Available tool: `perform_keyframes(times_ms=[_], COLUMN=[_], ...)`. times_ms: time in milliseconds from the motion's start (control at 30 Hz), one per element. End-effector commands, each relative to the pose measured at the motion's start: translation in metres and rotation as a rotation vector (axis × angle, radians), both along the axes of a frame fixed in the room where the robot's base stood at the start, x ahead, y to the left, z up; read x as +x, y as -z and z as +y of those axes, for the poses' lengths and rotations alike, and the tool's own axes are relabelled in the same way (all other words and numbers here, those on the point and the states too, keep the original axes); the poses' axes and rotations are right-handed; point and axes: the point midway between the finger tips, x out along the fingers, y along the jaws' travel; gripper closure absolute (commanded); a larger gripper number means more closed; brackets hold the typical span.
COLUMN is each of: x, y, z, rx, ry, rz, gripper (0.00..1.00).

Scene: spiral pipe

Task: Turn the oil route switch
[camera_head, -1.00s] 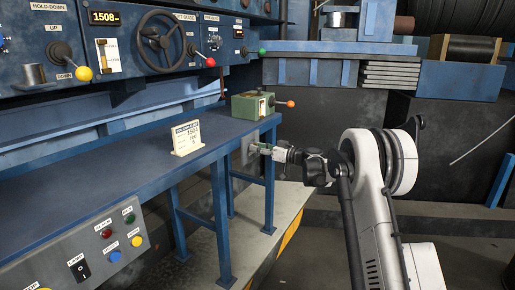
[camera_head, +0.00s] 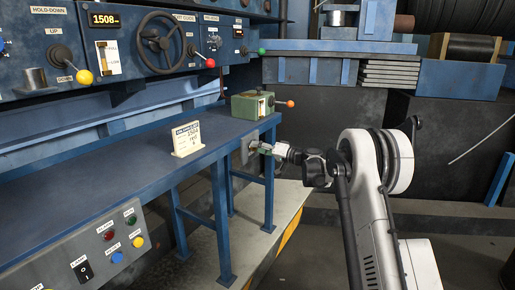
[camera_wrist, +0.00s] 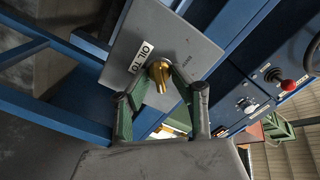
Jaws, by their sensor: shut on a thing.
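The oil route switch is a brass knob (camera_wrist: 160,76) on a grey plate (camera_wrist: 192,50) with a white label, of which "OIL TO" can be read. In the head view the plate (camera_head: 245,151) is at the far right end of the blue bench, under the green box. My gripper (camera_wrist: 161,86) has its green-padded fingers on either side of the knob and is shut on it. In the head view my gripper (camera_head: 265,148) reaches the plate from the right. The fingers cover part of the knob there, and its pointing direction is hard to tell.
The blue bench (camera_head: 95,185) carries a white sign card (camera_head: 187,139) and a green box (camera_head: 252,106) with an orange-knobbed lever. Bench legs (camera_head: 269,195) stand close below my gripper. A control panel with a handwheel (camera_head: 163,42) is behind. The floor at right is open.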

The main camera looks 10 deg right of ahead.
Motion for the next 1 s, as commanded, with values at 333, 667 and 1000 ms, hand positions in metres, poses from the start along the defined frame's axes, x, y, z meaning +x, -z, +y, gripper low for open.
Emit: perform_keyframes(times_ms=[333,667,1000], x=[-0.0004,-0.0003,-0.0019], y=[0.0009,0.0009,0.0003], z=[-0.0005,-0.0005,-0.0027], rx=[0.034,0.034,0.034], ry=[-0.001,-0.001,0.001], rz=[0.038,0.038,0.038], gripper=[1.00,0.74,0.72])
